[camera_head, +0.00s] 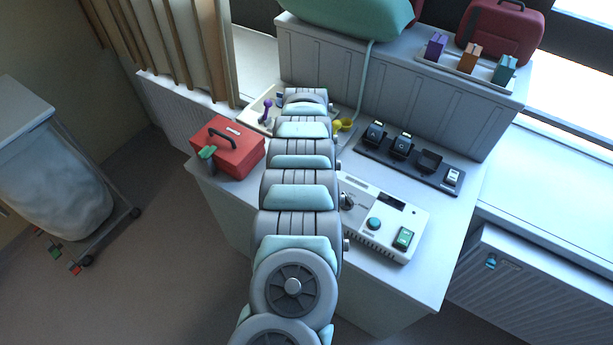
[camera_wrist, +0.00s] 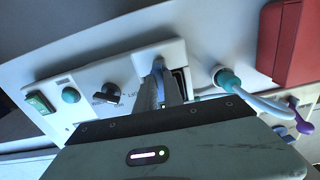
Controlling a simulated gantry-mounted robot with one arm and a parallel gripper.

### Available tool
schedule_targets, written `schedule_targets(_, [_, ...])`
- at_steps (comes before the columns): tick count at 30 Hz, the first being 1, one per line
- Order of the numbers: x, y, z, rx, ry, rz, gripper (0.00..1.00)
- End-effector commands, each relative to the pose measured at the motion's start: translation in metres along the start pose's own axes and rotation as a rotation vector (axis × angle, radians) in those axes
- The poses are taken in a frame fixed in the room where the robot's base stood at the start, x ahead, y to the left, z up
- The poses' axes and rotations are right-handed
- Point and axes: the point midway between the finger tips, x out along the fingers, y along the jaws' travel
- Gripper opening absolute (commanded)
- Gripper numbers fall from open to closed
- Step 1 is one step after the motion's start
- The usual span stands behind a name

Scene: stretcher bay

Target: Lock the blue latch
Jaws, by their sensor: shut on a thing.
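In the wrist view, the white console (camera_wrist: 90,100) has a green rocker switch (camera_wrist: 40,103), a teal button (camera_wrist: 70,95) and a black knob (camera_wrist: 107,94). My gripper (camera_wrist: 160,78) reaches the console's end beyond the knob. Its fingers are shut on a small pale-blue part, which looks like the blue latch (camera_wrist: 158,63); the fingers hide most of it. Dark slots show right beside the fingers. A teal plug (camera_wrist: 228,80) with a pale cable is just right of them. In the head view, the console (camera_head: 385,215) shows partly, and my arm hides the latch and my gripper.
A red case (camera_head: 237,153) stands left of my arm, and a tray (camera_head: 257,112) with purple and yellow items lies behind. A black dock (camera_head: 410,158) holds several devices behind the console. A raised ledge (camera_head: 395,80) bounds the back. The counter's front right is clear.

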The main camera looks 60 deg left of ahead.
Motion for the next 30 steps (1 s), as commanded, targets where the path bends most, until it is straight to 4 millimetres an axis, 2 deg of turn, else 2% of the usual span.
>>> schedule_targets(19, [-0.0001,-0.0003,0.0002,-0.052,0.000,0.001,0.00])
schedule_targets(20, [0.0000,-0.0003,0.0003,-0.052,0.000,0.001,0.14])
schedule_targets(21, [0.0001,-0.0003,0.0003,-0.052,0.000,0.001,0.17])
schedule_targets(27, [0.0002,-0.0002,0.0003,-0.051,0.000,0.001,0.33])
schedule_targets(30, [0.0002,-0.0002,0.0003,-0.051,0.000,0.001,0.34])
